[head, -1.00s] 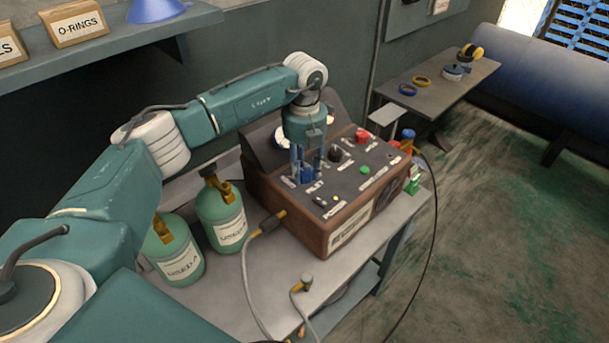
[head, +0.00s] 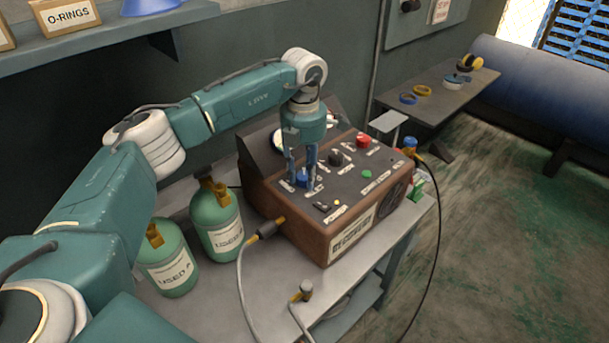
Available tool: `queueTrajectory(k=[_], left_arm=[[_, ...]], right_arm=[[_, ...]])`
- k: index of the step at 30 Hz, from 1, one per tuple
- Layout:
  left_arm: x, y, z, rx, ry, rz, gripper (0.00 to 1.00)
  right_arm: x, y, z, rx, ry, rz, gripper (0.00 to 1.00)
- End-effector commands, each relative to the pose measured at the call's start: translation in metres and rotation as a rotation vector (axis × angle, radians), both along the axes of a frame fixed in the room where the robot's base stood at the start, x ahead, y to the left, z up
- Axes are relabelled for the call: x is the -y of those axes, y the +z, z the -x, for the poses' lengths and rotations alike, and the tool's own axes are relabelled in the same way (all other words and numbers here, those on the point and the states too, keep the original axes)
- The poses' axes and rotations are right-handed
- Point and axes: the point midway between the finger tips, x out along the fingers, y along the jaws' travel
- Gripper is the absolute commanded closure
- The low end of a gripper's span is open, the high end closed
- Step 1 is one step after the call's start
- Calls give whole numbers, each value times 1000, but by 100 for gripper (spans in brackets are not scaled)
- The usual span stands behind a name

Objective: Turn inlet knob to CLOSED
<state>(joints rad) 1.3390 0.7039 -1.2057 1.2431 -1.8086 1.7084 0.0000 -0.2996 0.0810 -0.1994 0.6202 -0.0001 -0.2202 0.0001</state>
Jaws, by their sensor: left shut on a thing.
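The recovery machine is a brown box (head: 322,228) with a dark sloped control panel, standing on a grey table. The inlet knob (head: 302,177) is blue and sits at the panel's left part. My left gripper (head: 301,182) points down from above with its fingers on both sides of the blue knob, shut on it. The fingers hide part of the knob, and its pointer and the small label print cannot be read. My right gripper is not in view.
On the panel are a black knob (head: 336,158), a red button (head: 363,140) and a green button (head: 367,174). Two green cylinders (head: 217,218) stand left of the machine. A hose (head: 241,290) runs from its left side. A shelf (head: 120,33) hangs at upper left.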

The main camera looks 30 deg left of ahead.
Motion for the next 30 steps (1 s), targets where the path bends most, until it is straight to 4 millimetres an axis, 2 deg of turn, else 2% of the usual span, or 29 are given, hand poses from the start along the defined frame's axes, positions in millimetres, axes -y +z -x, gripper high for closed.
queueTrajectory(k=[1, 20, 21, 23, 30], left_arm=[[0, -5, 5, -18, -17, -2, 94], [-2, -5, 5, -19, -60, -4, 94], [-2, -5, 5, -19, -60, -4, 62], [-2, -4, 5, -17, -59, -4, 50], [-2, -2, 2, -10, -57, -3, 49]], right_arm=[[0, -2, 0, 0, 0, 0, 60], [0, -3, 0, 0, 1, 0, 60], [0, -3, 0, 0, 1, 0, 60], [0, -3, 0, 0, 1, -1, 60], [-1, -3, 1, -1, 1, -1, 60]])
